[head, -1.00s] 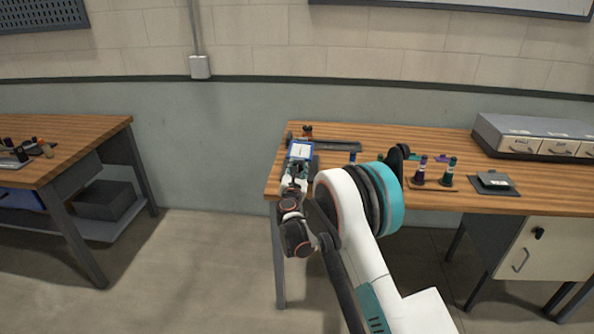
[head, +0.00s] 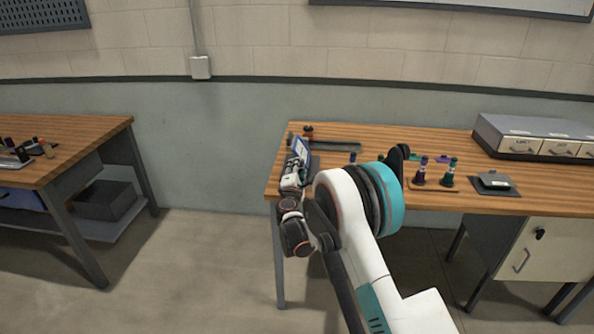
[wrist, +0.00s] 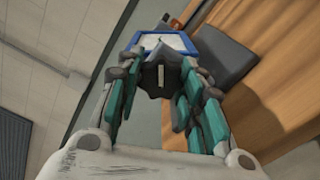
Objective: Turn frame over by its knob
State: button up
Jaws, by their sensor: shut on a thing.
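The frame (head: 302,150), a white panel with a blue border, is tilted steeply above the left end of the right bench. In the wrist view the frame (wrist: 150,42) shows just beyond my fingertips. My gripper (wrist: 160,78) is shut on a dark knob (wrist: 161,72) with a pale mark line, at the near edge of the frame. In the head view my gripper (head: 295,168) is at the bench's front left corner, and the fingers hide the knob there.
The wooden bench (head: 385,170) carries a dark bar (head: 336,146), purple and green spools (head: 421,171), a small grey plate (head: 495,183) and a drawer unit (head: 530,135). A dark slab (wrist: 225,55) lies beside the frame. Open floor separates the second bench (head: 85,130).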

jog(key=m, duration=0.6)
jog(key=shift+r+m, duration=0.1)
jog(key=shift+m, duration=0.2)
dwell(0.5)
jog(key=o, duration=1.1)
jog(key=s, duration=1.2)
jog(key=shift+a, duration=0.2)
